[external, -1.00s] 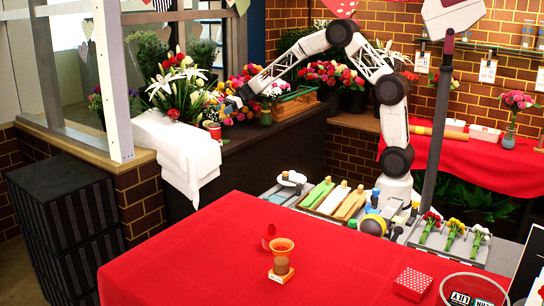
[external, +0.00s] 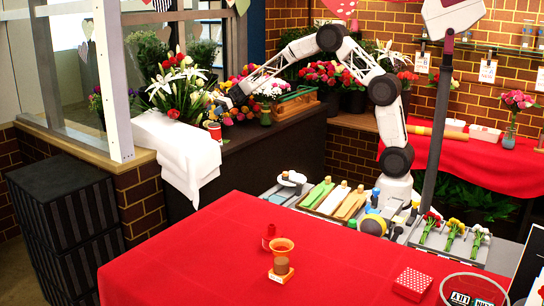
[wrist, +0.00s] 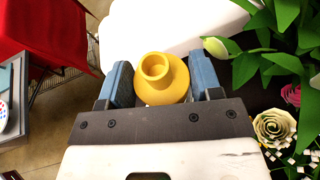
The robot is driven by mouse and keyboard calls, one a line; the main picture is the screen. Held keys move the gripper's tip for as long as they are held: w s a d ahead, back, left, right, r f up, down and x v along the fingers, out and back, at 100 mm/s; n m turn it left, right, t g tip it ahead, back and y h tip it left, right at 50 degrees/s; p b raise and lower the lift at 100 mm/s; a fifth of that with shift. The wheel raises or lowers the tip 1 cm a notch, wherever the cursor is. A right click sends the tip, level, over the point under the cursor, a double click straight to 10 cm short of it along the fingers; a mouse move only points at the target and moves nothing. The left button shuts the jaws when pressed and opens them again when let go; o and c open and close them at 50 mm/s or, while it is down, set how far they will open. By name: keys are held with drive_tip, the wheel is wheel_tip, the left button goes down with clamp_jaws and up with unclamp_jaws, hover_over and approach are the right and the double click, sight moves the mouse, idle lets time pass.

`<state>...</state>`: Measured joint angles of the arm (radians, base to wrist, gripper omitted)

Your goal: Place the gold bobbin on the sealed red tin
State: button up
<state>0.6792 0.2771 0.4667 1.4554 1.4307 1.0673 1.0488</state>
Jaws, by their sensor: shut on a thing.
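The gold bobbin (wrist: 165,78) sits between the two blue-grey fingers of my gripper (wrist: 165,85) in the wrist view. Its round neck and hollow top face the camera, and the fingers are shut on its sides. In the external view my gripper (external: 232,97) is small, above the dark counter by the flowers; the bobbin is hard to make out there. A small red tin with a pale band (external: 214,131) stands on the counter beside the white cloth, below and left of my gripper. Whether it is sealed I cannot tell. It does not show clearly in the wrist view.
A white cloth (external: 180,150) drapes over the counter's front edge. A lily bouquet (external: 178,92) stands left of my gripper, and more flowers (external: 270,88) stand to its right. An orange funnel-shaped cup (external: 281,249) and a small red item (external: 267,241) are on the red table (external: 190,255).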

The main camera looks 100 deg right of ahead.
drive_tip(key=shift+f, duration=1.55)
drive_tip(key=shift+f, duration=0.15)
drive_tip(key=o, duration=0.9)
drive_tip(key=shift+o, duration=0.2)
drive_tip(key=shift+r, duration=0.2)
drive_tip(key=v, duration=0.7)
drive_tip(key=shift+s, duration=0.2)
drive_tip(key=shift+d, duration=0.1)
